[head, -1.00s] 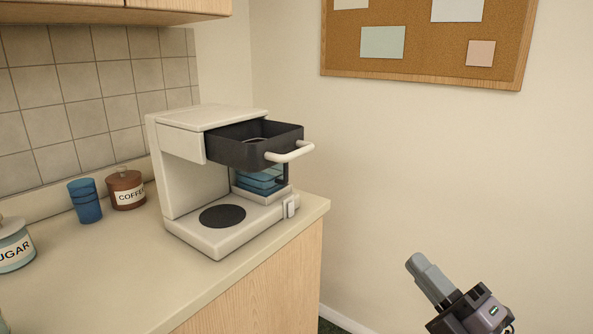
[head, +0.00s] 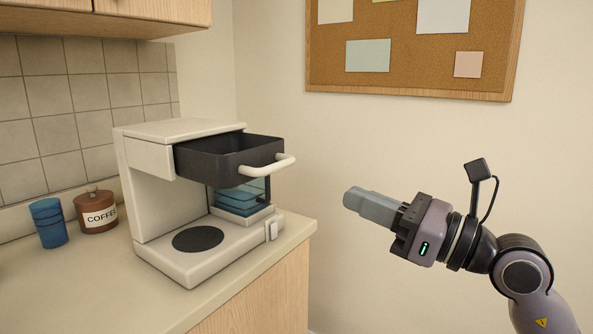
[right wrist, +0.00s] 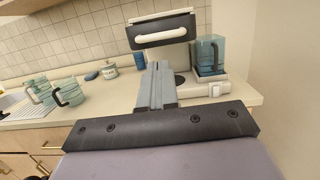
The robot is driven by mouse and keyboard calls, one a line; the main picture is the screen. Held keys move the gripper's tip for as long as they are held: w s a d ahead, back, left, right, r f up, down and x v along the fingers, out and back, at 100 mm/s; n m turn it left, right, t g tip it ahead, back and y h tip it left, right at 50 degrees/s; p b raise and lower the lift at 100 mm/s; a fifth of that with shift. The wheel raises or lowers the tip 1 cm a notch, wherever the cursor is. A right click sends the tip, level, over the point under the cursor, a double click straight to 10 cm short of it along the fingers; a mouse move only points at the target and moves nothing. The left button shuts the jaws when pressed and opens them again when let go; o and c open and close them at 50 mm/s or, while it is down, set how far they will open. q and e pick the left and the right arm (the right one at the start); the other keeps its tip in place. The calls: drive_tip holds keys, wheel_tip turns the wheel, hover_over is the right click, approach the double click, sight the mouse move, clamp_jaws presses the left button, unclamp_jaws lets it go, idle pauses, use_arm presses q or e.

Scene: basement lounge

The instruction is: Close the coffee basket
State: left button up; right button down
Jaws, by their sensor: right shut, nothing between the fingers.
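The coffee basket (head: 222,160) is a black drawer with a white handle (head: 268,166), pulled out of the upper part of the white coffee machine (head: 155,190). Its handle also shows in the right wrist view (right wrist: 161,37). My right gripper (head: 352,198) is shut and empty. It is in the air to the right of the basket, apart from the handle, with its fingers pointing left toward the machine. The right wrist view shows its closed fingers (right wrist: 157,82) below the handle in the picture. My left gripper is out of view.
A cork board (head: 410,60) hangs on the wall. The right wrist view shows glass mugs (right wrist: 68,90) at left.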

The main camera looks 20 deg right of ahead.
sight(281, 168)
drive_tip(key=p+x, duration=0.2)
drive_tip(key=x, duration=0.7)
drive_tip(key=shift+w+a+r, duration=0.15)
drive_tip(key=shift+w+a, duration=0.05)
drive_tip(key=shift+w, duration=0.1)
drive_tip(key=shift+w+a, duration=0.35)
drive_tip(key=shift+w, duration=0.05)
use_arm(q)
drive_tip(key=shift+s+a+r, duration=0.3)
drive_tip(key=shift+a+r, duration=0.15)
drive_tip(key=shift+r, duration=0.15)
use_arm(e)
drive_tip(key=shift+w+a, duration=0.1)
